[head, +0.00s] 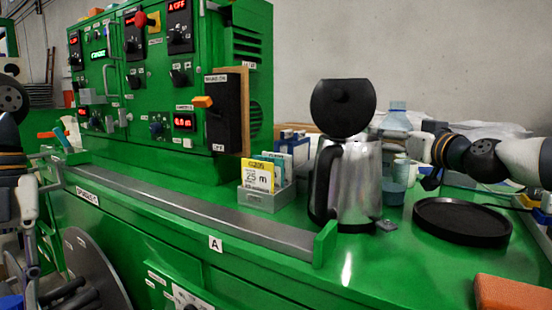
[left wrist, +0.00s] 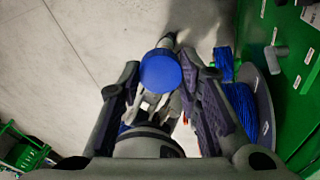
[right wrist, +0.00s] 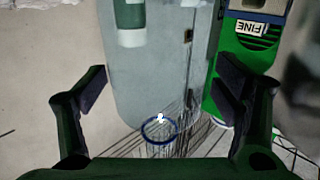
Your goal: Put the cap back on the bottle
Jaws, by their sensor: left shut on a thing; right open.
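A round blue cap (left wrist: 161,70) sits between the fingers of my left gripper (left wrist: 163,66) in the left wrist view, held out over the grey floor beside the green bench. A clear, bluish bottle (head: 397,105) stands at the back of the bench in the head view, right of the steel kettle. Its lower part is mostly hidden by my right arm, and I cannot make out its mouth.
The steel kettle (head: 360,185) with its black lid and a box of cards (head: 262,197) stand left of the bottle. A black round tray (head: 462,220) lies in front of my right arm. An orange block (head: 512,294) is at the front right. The green control cabinet (head: 170,90) fills the left.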

